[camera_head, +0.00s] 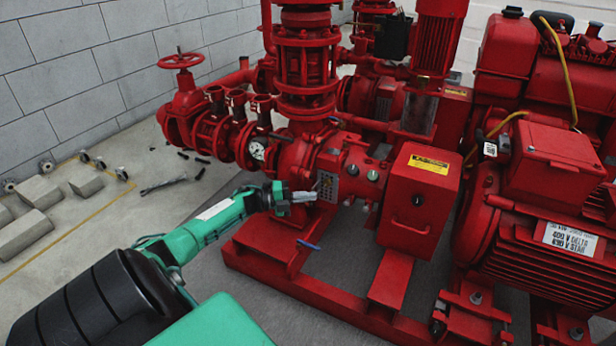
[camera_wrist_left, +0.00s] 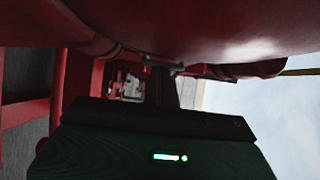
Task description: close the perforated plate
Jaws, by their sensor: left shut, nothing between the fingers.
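The perforated plate (camera_head: 327,187) is a small grey piece with holes on the red pump housing, left of the red box. It looks upright, and I cannot tell if it stands slightly ajar. My left gripper (camera_head: 312,197) reaches in from the left and is shut and empty. Its tip is at the plate's left edge; I cannot tell if they touch. In the left wrist view the dark gripper body fills the bottom, its fingers (camera_wrist_left: 165,66) show only darkly, and I cannot make out the plate. My right gripper is not in view.
A red box with a yellow label (camera_head: 420,195) sits right of the plate. A pressure gauge (camera_head: 257,151) and a red handwheel (camera_head: 181,60) are to the left. A red base frame (camera_head: 330,300) runs below. The floor at left holds concrete blocks (camera_head: 25,232).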

